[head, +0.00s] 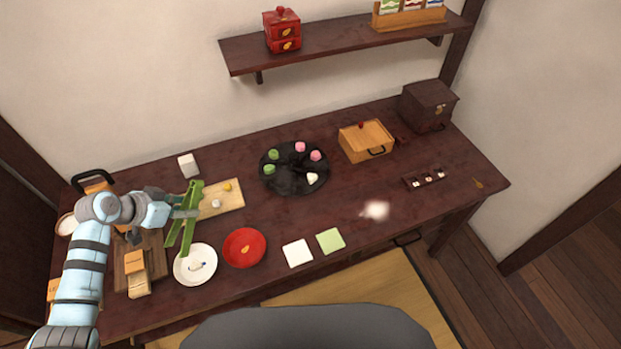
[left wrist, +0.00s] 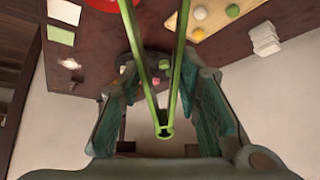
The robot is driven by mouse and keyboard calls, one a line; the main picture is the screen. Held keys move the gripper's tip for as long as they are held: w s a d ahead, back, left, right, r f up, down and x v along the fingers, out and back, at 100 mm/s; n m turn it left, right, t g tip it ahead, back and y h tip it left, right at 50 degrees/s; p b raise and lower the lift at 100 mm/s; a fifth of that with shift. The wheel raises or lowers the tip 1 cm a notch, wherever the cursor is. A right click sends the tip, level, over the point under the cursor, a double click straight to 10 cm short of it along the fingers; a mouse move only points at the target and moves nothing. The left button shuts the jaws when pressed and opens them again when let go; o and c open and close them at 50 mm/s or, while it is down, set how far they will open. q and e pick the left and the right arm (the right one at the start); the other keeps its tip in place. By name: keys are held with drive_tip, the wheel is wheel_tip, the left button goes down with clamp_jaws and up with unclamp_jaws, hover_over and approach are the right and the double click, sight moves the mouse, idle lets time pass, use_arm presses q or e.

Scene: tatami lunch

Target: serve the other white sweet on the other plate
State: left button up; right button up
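My left gripper (head: 188,212) is shut on green tongs (head: 188,228), above the left part of the table. In the left wrist view the tongs (left wrist: 163,112) stand between its fingers, arms spread and nothing seen between them. A white sweet (head: 312,178) lies on the round black tray (head: 290,186) with pink and green sweets. A white piece (head: 196,264) lies on the white plate (head: 184,277). The red plate (head: 236,259) holds no sweet, only a gold mark. My right gripper is not in view.
A cutting board (head: 235,201) bears small white and yellow balls. Two square sheets, white (head: 297,253) and green (head: 330,241), lie right of the red plate. A wooden box (head: 366,143) stands behind. A blurred white thing (head: 376,210) is right of centre.

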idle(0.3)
use_arm(q)
drive_tip(key=shift+w+d+r, duration=0.1)
drive_tip(key=shift+d+r, duration=0.1)
drive_tip(key=shift+r, duration=0.2)
drive_tip(key=s+d+r+m+b, duration=0.2)
drive_tip(key=s+d+r+b, duration=0.15)
drive_tip(key=d+r, duration=0.65)
drive_tip(key=s+r+m+g+h+b, duration=0.1)
drive_tip(key=s+r+b, duration=0.1)
drive_tip(key=s+r, duration=0.4)
drive_tip(key=s, duration=0.3)
drive_tip(key=shift+s+d+m+g+h, duration=0.2)
drive_tip(key=shift+d+m+g+h, duration=0.1)
drive_tip(key=shift+m+g, duration=0.1)
